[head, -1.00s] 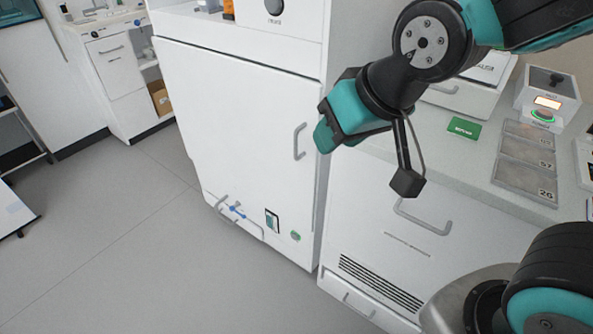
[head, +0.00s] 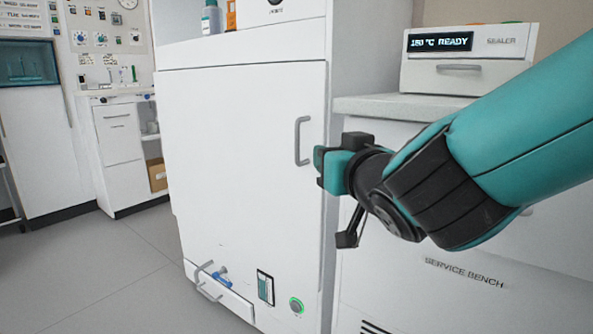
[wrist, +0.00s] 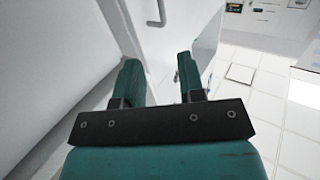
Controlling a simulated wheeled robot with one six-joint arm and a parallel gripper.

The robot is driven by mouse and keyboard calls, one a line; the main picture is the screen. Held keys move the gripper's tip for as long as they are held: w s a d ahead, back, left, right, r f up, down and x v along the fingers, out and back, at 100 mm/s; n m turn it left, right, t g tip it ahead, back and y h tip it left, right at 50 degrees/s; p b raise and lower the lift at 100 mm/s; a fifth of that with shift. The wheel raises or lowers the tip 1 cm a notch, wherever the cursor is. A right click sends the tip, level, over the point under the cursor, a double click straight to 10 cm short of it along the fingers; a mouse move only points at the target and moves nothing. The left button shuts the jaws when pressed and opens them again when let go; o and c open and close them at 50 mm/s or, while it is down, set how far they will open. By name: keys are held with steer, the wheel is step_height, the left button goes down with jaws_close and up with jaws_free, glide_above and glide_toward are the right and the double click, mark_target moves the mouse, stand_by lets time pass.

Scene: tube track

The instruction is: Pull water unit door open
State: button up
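The water unit door (head: 240,170) is a large white panel in the head view, and it looks shut. Its grey vertical handle (head: 301,141) sits near the door's right edge. My gripper (head: 317,165) is just right of the handle's lower part, pointing left toward the door, with a visible gap to the handle. In the wrist view, the two teal fingers of my gripper (wrist: 160,76) stand apart with nothing held between them. A grey handle (wrist: 159,12) shows beyond the fingers there, on a white surface.
The service bench (head: 430,285) is close on the right beneath my arm, with the sealer (head: 465,65) on top. A blue valve (head: 221,281), a small grey handle and a green-ringed button (head: 296,305) are low on the unit. Open floor (head: 120,260) lies left.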

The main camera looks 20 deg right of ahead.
steer(key=p, duration=1.8)
glide_toward(298, 138)
steer(key=w, duration=0.9)
steer(key=shift+w+a+r, duration=0.1)
steer(key=shift+r, duration=0.05)
steer(key=shift+w, duration=0.65)
steer(key=shift+a, duration=0.1)
jaws_close()
